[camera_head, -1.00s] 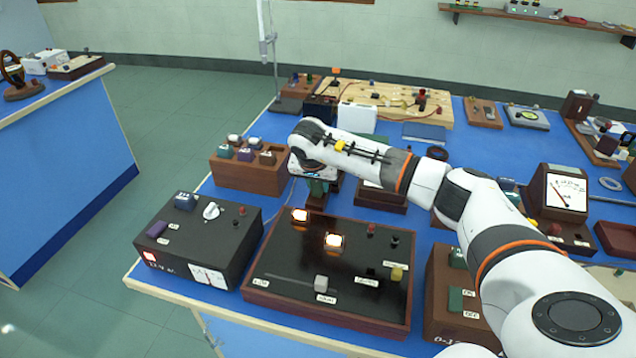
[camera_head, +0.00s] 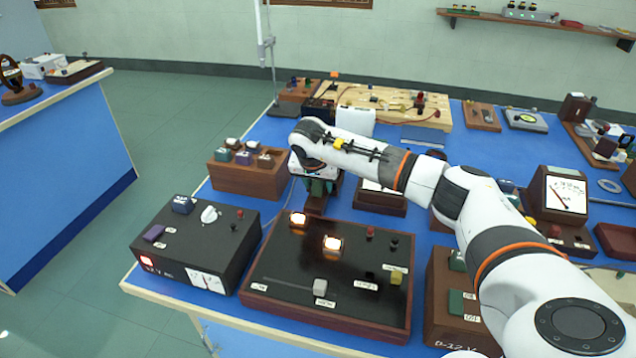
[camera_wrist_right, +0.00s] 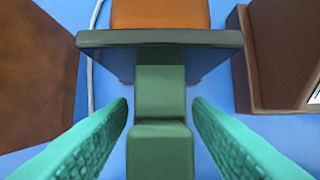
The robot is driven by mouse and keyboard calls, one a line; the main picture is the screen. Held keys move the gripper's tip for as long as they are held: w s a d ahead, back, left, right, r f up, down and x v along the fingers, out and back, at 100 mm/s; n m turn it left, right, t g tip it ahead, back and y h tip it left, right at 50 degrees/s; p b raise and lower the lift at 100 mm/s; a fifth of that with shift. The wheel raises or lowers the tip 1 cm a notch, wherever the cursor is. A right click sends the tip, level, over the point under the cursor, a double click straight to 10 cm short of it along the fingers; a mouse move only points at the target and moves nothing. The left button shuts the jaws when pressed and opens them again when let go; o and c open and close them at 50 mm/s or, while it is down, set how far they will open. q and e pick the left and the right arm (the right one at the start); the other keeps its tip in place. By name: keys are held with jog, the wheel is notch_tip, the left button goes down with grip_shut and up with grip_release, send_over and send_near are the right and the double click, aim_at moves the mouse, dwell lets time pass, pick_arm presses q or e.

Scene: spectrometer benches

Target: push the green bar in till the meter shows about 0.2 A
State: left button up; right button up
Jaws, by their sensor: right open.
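In the right wrist view the green bar (camera_wrist_right: 160,92) lies between my right gripper's fingers, with a second green block-shaped part (camera_wrist_right: 160,150) nearer the camera. Its far end meets a dark grey plate (camera_wrist_right: 160,39) before an orange-brown block (camera_wrist_right: 160,13). My right gripper (camera_wrist_right: 160,104) is open, with a gap on each side of the bar. In the head view the gripper (camera_head: 318,186) points down behind the black panel, and I cannot tell the bar from the fingers. A dial meter (camera_head: 567,194) stands at right; its scale is too small to read. My left gripper is not in view.
A black panel (camera_head: 300,265) with two lit lamps stands in front. A black supply box (camera_head: 190,245) with a small dial is at its left. A brown block stand (camera_head: 245,180) is left of the gripper. My right arm crosses the bench's right side.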

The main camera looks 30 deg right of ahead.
jog(key=v, duration=1.2)
